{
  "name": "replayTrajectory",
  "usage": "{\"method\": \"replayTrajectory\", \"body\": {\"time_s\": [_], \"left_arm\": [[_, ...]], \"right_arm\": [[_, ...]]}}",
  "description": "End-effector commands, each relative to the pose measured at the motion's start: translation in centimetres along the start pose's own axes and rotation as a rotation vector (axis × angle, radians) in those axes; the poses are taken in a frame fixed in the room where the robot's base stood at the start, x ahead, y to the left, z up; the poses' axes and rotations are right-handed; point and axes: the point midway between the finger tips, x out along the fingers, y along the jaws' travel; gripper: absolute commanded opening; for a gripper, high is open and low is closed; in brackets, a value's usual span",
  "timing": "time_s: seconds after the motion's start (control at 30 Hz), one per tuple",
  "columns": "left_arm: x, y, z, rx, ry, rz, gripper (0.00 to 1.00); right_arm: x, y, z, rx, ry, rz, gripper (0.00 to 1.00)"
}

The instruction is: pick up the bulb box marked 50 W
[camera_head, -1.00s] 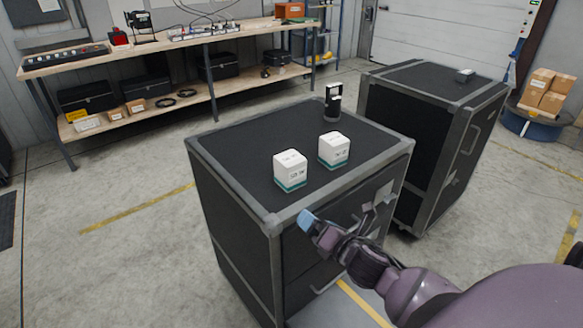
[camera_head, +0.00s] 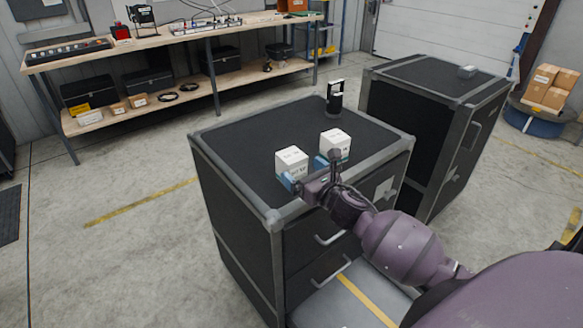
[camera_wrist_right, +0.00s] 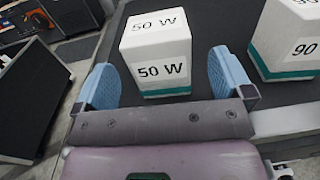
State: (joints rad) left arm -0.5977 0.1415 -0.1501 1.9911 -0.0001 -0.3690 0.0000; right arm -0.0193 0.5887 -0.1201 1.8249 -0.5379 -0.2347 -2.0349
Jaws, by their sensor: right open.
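The bulb box marked 50 W (camera_head: 291,161) is a white cube with a teal base band, standing on the black top of the near case. In the right wrist view the 50 W box (camera_wrist_right: 157,50) shows its label on the top and front faces. My right gripper (camera_head: 304,174) is open at the front of this box. In the wrist view its two blue fingertips (camera_wrist_right: 165,80) lie to either side of the box's near face, with a gap on each side. The second box (camera_head: 334,143), marked 90 in the wrist view (camera_wrist_right: 290,40), stands to the right. My left gripper is not in view.
The near case (camera_head: 235,140) has a grey metal rim, and a black-and-white device (camera_head: 334,100) stands at its back edge. A second case (camera_head: 425,75) is to the right. A workbench (camera_head: 180,45) stands behind. The case top left of the boxes is clear.

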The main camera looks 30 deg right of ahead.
Motion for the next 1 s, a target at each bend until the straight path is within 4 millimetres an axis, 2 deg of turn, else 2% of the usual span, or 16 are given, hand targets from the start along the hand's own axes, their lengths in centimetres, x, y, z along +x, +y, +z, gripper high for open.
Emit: {"method": "replayTrajectory", "body": {"time_s": [0.13, 0.47, 0.77, 0.8, 1.0], "left_arm": [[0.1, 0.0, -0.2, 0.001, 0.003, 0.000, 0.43], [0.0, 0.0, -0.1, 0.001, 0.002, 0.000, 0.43], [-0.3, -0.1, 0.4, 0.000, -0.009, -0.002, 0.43], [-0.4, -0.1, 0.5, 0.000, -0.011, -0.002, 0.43], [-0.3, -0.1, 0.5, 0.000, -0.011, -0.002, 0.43]], "right_arm": [[0.8, 0.1, -0.1, 0.002, 0.000, 0.000, 0.98], [4.9, 0.1, -0.4, 0.002, 0.000, 0.000, 0.98], [5.3, 0.1, -0.5, 0.001, 0.001, 0.000, 0.98], [5.3, 0.1, -0.5, 0.001, 0.001, 0.000, 0.96], [5.3, 0.1, -0.5, 0.001, 0.001, 0.000, 0.66]]}}
